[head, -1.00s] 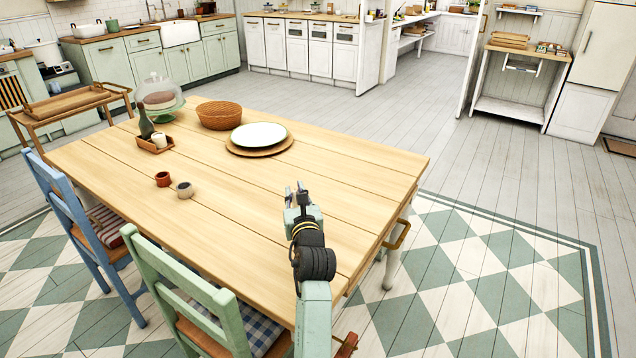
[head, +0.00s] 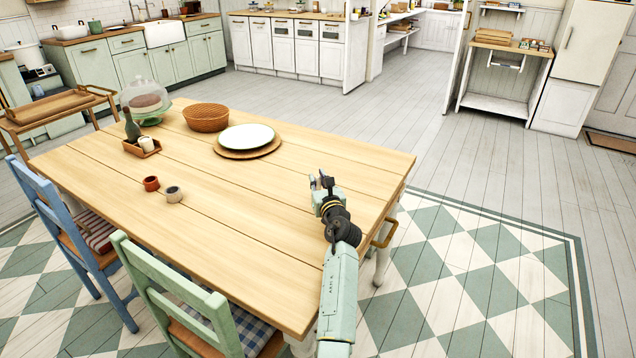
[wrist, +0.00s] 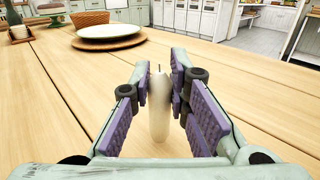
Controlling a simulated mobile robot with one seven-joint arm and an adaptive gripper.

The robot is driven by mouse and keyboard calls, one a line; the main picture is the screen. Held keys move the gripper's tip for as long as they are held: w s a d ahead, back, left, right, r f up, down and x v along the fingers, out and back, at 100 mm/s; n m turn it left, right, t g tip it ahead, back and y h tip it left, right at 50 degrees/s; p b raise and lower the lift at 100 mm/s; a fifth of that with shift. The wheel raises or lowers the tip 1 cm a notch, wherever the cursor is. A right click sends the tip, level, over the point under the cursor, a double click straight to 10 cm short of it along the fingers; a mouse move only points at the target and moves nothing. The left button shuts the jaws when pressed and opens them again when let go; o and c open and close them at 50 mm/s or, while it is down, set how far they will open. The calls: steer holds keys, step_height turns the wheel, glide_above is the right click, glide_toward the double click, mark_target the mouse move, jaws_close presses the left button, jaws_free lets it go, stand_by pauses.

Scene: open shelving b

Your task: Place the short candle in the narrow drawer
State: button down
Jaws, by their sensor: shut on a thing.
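A cream candle (wrist: 160,107) with a dark wick stands upright between the purple pads of my gripper (wrist: 160,85) in the wrist view. My gripper is shut on it. In the head view my gripper (head: 322,183) is over the right part of the wooden table (head: 270,220), and the candle is too small there to make out. I cannot tell whether its base touches the tabletop. A brass handle (head: 385,233) shows on the table's right end. The drawer front there is seen too steeply to tell whether it is open.
A white plate (head: 247,137) on a round board, a wicker basket (head: 206,117), a cake dome (head: 146,100) and two small pots (head: 174,194) stand on the table. A green chair (head: 175,300) and a blue chair (head: 62,230) line its near side. The floor right of the table is clear.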

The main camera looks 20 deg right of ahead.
steer(key=shift+f, duration=0.45)
steer(key=shift+f, duration=0.15)
steer(key=c, duration=1.5)
jaws_free()
steer(key=shift+c, duration=0.2)
steer(key=shift+s, duration=0.1)
steer(key=s, duration=0.3)
steer(key=s+a+b, duration=0.1)
steer(key=s, duration=0.6)
steer(key=shift+s+a, duration=0.15)
steer(key=shift+s, duration=0.1)
steer(key=shift+s+a, duration=0.1)
steer(key=shift+s, duration=0.55)
steer(key=shift+r, duration=0.2)
